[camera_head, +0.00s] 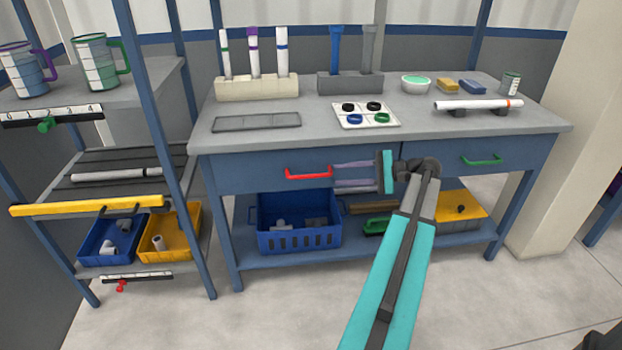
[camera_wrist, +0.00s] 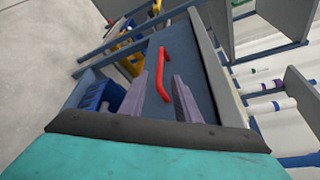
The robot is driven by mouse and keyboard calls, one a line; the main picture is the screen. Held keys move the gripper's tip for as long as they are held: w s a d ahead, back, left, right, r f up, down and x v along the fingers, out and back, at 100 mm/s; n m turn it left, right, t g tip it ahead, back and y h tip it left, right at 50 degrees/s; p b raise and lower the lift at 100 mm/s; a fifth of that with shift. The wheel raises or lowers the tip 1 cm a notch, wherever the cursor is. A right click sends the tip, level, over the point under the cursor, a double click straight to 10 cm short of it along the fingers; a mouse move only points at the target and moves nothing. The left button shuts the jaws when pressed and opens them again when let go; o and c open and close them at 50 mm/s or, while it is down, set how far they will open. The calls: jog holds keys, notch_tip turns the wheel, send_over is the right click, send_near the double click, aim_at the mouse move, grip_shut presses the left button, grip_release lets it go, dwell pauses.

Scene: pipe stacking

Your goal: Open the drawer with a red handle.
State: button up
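The red handle (camera_head: 308,174) is on the left blue drawer (camera_head: 240,177) under the workbench top. The drawer looks shut. My gripper (camera_head: 335,177) is to the right of the handle in the head view, with its two purple fingers pointing left. In the wrist view the red handle (camera_wrist: 163,76) stands upright on the drawer front, ahead of the fingertips and roughly between them. My gripper (camera_wrist: 160,93) is open and empty there, with a clear gap between its fingers. It appears apart from the handle.
A second drawer with a green handle (camera_head: 482,160) is to the right. A blue crate (camera_head: 300,240) stands on the shelf below. A shelf rack with a yellow bar (camera_head: 85,206) is at the left. The floor in front of the bench is clear.

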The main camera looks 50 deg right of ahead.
aim_at(317, 176)
jog(key=b+x, duration=0.1)
jog(key=x, duration=1)
jog(key=shift+b, duration=0.4)
